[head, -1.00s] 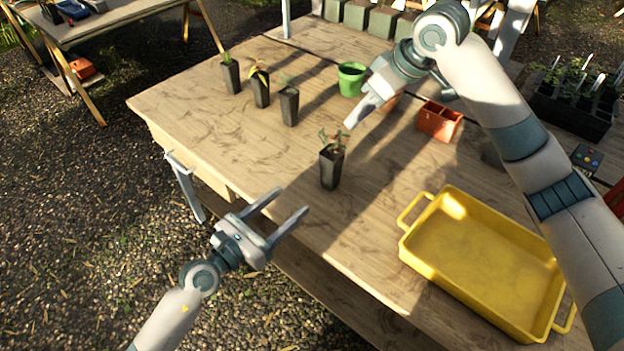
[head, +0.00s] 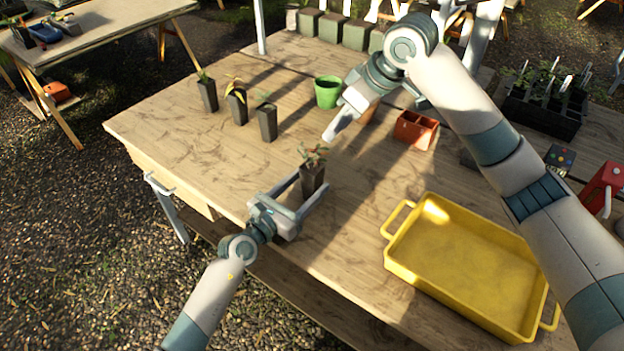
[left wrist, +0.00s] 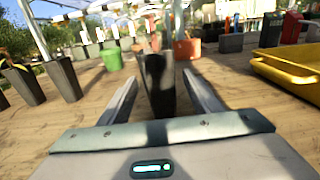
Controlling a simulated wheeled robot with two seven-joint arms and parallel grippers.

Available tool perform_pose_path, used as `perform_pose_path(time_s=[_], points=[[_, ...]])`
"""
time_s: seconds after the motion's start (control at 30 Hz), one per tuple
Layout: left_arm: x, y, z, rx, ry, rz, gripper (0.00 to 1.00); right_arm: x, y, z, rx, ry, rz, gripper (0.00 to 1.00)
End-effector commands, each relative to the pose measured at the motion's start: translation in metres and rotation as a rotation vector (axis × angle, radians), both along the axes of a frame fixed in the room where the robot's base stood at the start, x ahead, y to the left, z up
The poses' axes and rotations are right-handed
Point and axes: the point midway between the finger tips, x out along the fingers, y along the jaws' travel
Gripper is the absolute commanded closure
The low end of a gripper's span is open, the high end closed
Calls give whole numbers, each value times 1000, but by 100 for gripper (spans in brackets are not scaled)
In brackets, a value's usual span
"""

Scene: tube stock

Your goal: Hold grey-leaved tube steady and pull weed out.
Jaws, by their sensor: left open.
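A dark square tube (head: 313,176) with a small leafy plant (head: 313,154) stands upright near the middle of the table. Its leaves look greyish green and reddish; I cannot tell the weed from the other growth. My left gripper (head: 311,186) is open, its two fingers on either side of the tube.
Several other dark tubes with plants (head: 208,96) stand at the back left. A green pot (head: 327,92), a terracotta divided container (head: 416,131) and a black tray of seedlings (head: 545,118) are farther back. A yellow tray (head: 400,262) lies at the right.

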Motion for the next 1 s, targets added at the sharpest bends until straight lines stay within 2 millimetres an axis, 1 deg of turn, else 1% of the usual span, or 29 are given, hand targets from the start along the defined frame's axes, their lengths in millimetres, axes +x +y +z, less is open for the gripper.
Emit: perform_pose_path(time_s=[0.1, 0.23, 0.6, 0.67, 0.7, 0.77, 0.8, 0.83, 0.87, 0.9, 1.0], points=[[10, -8, 0, 0, 0, -1, 42, 0, 0, 0, 0, 0, 0, 69], [16, -13, 0, 0, 0, 0, 42, 0, 0, 0, 0, 0, 0, 69], [19, -14, 0, 1, 1, 0, 42, 0, 0, 0, 0, 0, 0, 69], [19, -14, 0, 1, 1, 0, 56, 0, 0, 0, 0, 0, 0, 69], [19, -14, 0, 1, 1, 0, 66, 0, 0, 0, 0, 0, 0, 69], [19, -14, 0, 1, 1, 0, 80, 0, 0, 0, 0, 0, 0, 69], [18, -14, 0, 1, 1, 0, 90, 0, 0, 0, 0, 0, 0, 69], [19, -14, 0, 1, 1, 0, 90, 0, 0, 0, 0, 0, 0, 69], [19, -14, 0, 1, 1, 0, 90, 0, 0, 0, 0, 0, 0, 74], [19, -14, 0, 1, 1, 0, 90, 0, 0, 0, 0, 0, 0, 75], [18, -14, 0, 1, 1, 0, 90, 1, 2, 0, -5, 5, 2, 75]])
